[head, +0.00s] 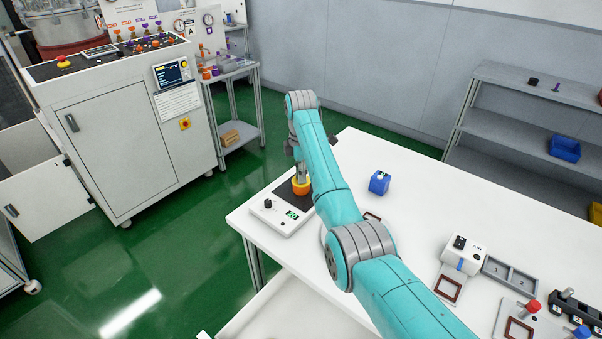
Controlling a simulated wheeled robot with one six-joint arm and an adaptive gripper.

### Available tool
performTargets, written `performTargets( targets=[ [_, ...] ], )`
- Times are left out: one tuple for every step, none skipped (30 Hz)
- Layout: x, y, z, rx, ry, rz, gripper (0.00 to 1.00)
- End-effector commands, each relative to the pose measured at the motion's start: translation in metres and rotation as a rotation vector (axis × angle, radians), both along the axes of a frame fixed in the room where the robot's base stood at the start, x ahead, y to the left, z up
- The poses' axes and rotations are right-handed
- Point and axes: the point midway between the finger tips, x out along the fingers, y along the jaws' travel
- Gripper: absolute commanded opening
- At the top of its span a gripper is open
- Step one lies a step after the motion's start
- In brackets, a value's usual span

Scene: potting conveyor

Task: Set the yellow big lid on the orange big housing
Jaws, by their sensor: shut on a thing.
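The orange big housing (301,190) stands on the dark plate of a white device at the left end of the white table. The yellow big lid (297,180) is right at the top of the housing. From this distance I cannot tell whether it is seated or slightly above. My gripper (303,176) points down over the housing, shut on the yellow lid. My forearm hides part of the right side of the gripper and the plate.
The white device (285,222) has a black knob and a green display. A white unit (461,256), a grey tray (509,278) and fixtures with red and blue knobs fill the table's right front. The back middle is clear.

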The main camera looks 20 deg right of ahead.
Motion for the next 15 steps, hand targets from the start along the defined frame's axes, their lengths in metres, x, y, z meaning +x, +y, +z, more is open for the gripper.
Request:
performTargets(
  targets=[
    [0.0, 0.0, -0.0005, 0.0, 0.0, 0.0, 0.02],
    [0.0, 0.0, -0.0007, 0.0, 0.0, 0.0, 0.02],
    [0.0, 0.0, -0.0007, 0.0, 0.0, 0.0, 0.02],
    [0.0, 0.0, -0.0007, 0.0, 0.0, 0.0, 0.02],
    [0.0, 0.0, -0.0007, 0.0, 0.0, 0.0, 0.02],
    [0.0, 0.0, -0.0006, 0.0, 0.0, 0.0, 0.02],
    [0.0, 0.0, -0.0006, 0.0, 0.0, 0.0, 0.02],
    [0.0, 0.0, -0.0006, 0.0, 0.0, 0.0, 0.17],
    [0.0, 0.0, -0.0006, 0.0, 0.0, 0.0, 0.27],
    [0.0, 0.0, -0.0006, 0.0, 0.0, 0.0, 0.35],
    [0.0, 0.0, -0.0006, 0.0, 0.0, 0.0, 0.42],
    [0.0, 0.0, -0.0005, 0.0, 0.0, 0.0, 0.44],
    [0.0, 0.0, -0.0005, 0.0, 0.0, 0.0, 0.44],
    [0.0, 0.0, -0.0005, 0.0, 0.0, 0.0, 0.44],
    [0.0, 0.0, -0.0005, 0.0, 0.0, 0.0, 0.44]
  ],
)
